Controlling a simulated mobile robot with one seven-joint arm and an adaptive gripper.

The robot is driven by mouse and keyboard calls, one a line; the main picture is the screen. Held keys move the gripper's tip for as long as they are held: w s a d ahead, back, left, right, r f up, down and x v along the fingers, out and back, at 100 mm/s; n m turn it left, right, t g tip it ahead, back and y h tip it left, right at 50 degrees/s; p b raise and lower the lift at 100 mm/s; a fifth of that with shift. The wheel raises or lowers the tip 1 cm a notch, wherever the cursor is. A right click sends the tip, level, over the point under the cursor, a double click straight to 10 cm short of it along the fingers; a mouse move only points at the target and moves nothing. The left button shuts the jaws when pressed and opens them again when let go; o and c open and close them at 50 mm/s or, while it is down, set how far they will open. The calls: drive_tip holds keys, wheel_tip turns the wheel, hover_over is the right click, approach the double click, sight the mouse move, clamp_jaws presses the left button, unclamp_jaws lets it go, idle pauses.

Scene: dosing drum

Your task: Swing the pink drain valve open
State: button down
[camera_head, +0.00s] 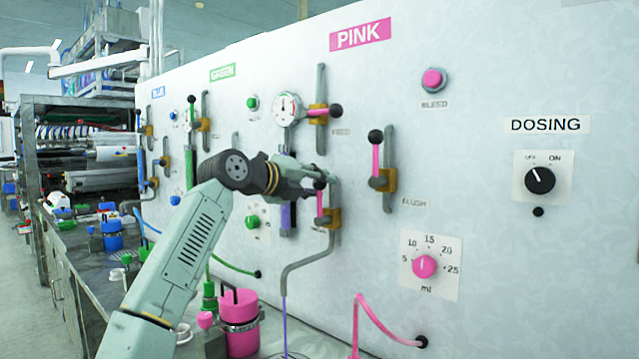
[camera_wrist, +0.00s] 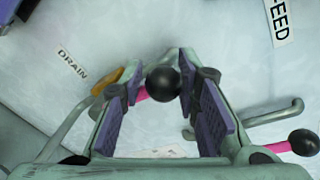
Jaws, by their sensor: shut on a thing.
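The pink drain valve has a short pink handle (camera_head: 320,205) with a black knob and an ochre body (camera_head: 332,217) on a grey pipe. In the head view the handle points up, roughly along the pipe. My gripper (camera_head: 308,184) reaches in from the left at the top of this handle. In the wrist view the black knob (camera_wrist: 163,83) is between the two purple-padded fingers of my gripper (camera_wrist: 158,68), which are shut on the handle's knob end. Part of the pink handle shows behind the left finger, beside the DRAIN label (camera_wrist: 73,64).
The pink flush valve (camera_head: 376,162) stands close to the right, handle up. The pink feed valve (camera_head: 318,112) is above, handle sideways. A gauge (camera_head: 288,109) is up left. A pink dial (camera_head: 425,266) and dosing switch (camera_head: 540,180) are farther right. A pink-lidded jar (camera_head: 238,310) stands below.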

drive_tip(key=shift+w+a+f, duration=0.15)
drive_tip(key=shift+a+f, duration=0.3)
drive_tip(key=shift+f, duration=0.4)
drive_tip(key=c, duration=1.3)
unclamp_jaws()
drive_tip(key=shift+a, duration=0.1)
drive_tip(key=o, duration=0.5)
drive_tip(key=shift+r, duration=0.35)
drive_tip(key=shift+d, duration=0.2)
drive_tip(key=v, duration=1.2)
drive_tip(key=shift+r, duration=0.15)
